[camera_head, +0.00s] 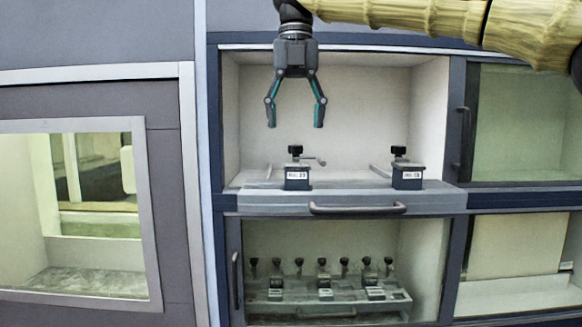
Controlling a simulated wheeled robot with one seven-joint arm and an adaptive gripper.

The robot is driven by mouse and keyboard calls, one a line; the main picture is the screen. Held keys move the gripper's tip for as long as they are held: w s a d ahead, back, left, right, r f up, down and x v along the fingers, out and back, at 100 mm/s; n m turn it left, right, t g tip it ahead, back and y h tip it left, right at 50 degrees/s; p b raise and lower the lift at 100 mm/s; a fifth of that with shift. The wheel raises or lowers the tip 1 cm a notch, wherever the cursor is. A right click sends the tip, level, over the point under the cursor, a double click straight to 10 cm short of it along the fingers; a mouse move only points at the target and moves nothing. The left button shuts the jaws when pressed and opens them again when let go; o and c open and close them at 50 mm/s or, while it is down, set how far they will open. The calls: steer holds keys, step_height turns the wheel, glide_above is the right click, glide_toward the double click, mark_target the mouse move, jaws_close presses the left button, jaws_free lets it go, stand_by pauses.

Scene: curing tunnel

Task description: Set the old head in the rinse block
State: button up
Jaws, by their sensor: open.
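My gripper (296,125) hangs open and empty, fingers pointing down, in front of the open upper bay. Below it, a black-knobbed head with a side stub (296,153) stands upright in a dark block with a white label (297,184). A similar black-knobbed head (398,154) with a stub to its left stands in a second labelled block (407,181) to the right. The knob of the left head is a little below the fingertips, with a gap between. The label print is too small to read, so I cannot tell which head is old or which block is for rinsing.
Both blocks stand on a grey pull-out shelf (345,197) with a bar handle (357,208). The lower bay holds a rack (280,296) with several black-knobbed heads. A closed-looking glass door (520,125) is at right, a windowed panel (165,220) at left. The upper bay is otherwise clear.

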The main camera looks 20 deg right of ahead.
mark_target(298, 164)
steer(key=shift+s+d+f, duration=0.15)
steer(key=shift+s+f, duration=0.2)
steer(key=shift+s, duration=0.2)
steer(key=shift+s+d+f, duration=0.1)
steer(key=shift+s+f, duration=0.2)
steer(key=shift+s, duration=0.25)
steer(key=w+f, duration=0.2)
steer(key=f, duration=0.3)
steer(key=shift+w+a, duration=0.15)
steer(key=shift+w, duration=0.25)
steer(key=shift+s+f, duration=0.6)
steer(key=shift+s, duration=0.35)
steer(key=shift+w+f, duration=0.6)
steer(key=shift+s+r, duration=0.15)
steer(key=shift+s, duration=0.25)
steer(key=shift+c, duration=0.5)
steer(key=shift+w, duration=0.25)
steer(key=c, duration=0.5)
steer(key=shift+s, duration=0.1)
steer(key=c, duration=0.5)
step_height(298, 164, up, 6)
steer(key=shift+f, duration=0.1)
